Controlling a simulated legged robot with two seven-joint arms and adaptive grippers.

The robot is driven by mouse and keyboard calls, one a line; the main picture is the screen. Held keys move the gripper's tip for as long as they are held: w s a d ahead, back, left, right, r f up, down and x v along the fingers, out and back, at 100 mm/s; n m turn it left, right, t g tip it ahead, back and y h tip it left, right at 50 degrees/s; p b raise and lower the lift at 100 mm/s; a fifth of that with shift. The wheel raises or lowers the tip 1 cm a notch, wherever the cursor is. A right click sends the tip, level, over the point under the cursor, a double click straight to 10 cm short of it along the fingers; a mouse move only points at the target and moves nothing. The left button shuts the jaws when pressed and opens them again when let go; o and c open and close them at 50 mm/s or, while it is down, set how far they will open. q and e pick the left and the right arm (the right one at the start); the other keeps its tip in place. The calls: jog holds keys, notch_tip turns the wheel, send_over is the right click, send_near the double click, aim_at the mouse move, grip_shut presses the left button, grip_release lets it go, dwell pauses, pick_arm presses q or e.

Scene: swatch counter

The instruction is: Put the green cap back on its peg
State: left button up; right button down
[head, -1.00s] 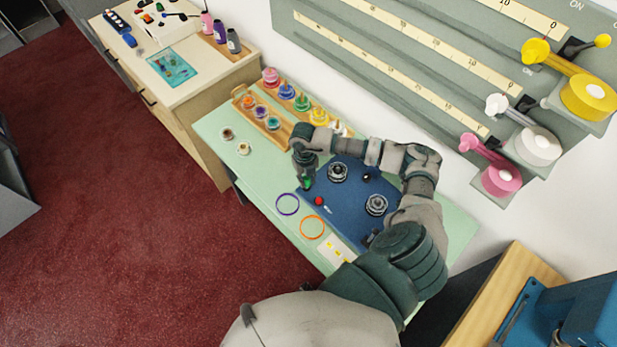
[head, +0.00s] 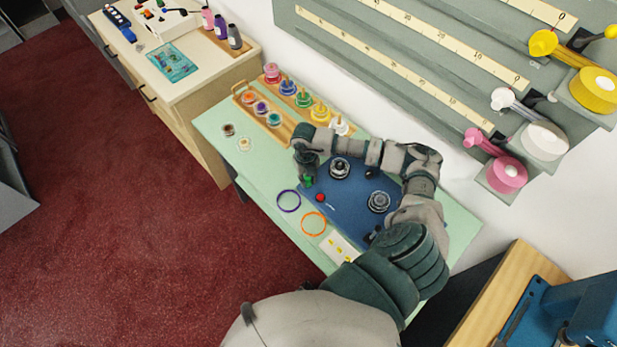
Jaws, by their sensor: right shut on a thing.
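My right gripper (head: 307,174) points down over the left corner of the blue board (head: 345,212). It is shut on the small green cap (head: 308,182), which shows just below the fingers. The fingers hide part of the cap. I cannot tell whether the cap touches the board or a peg, and no bare peg for it shows clearly. A red cap (head: 320,198) is on the board close to the gripper. My left gripper is not in view.
Two round grey-black pieces (head: 340,168) (head: 379,202) stand on the board. A purple ring (head: 289,201) and an orange ring (head: 313,223) lie on the pale green counter (head: 262,178). Wooden racks of colourful pots (head: 303,98) stand behind. The counter's left front is mostly clear.

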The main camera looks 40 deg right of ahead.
jog(key=shift+a, duration=0.1)
jog(key=c, duration=1.2)
grip_release()
jog(key=shift+c, duration=0.2)
jog(key=o, duration=0.4)
jog(key=shift+c, duration=0.2)
jog(key=shift+d, duration=0.2)
jog(key=shift+a, duration=0.1)
jog(key=shift+r, duration=0.3)
notch_tip(320, 180, up, 7)
jog(key=p, duration=0.5)
jog(key=shift+f, duration=0.3)
